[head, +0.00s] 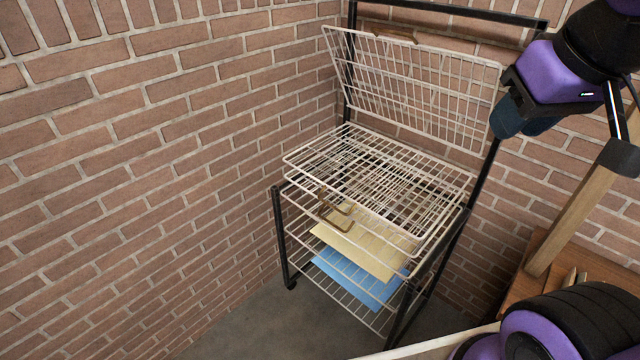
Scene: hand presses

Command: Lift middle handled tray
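A black metal rack (279,235) holds several white wire trays in the brick corner. The top tray (415,95) is tilted up against the back, with a brown handle (395,36) at its upper edge. Below it the middle tray (300,158) lies about flat, with a brown handle (336,204) hanging near its front edge. Another brown handle (338,226) hangs just below, apparently on a lower tray. My arm's purple and black end section, with dark rounded parts at its tip (520,122), is at the upper right, appearing right of the rack; I cannot make out the finger opening.
Lower shelves hold yellow sheets (370,250) and blue sheets (355,283). Brick walls stand close behind and left. Wooden furniture (565,215) stands at the right. Some bare grey floor (235,325) shows left of the rack.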

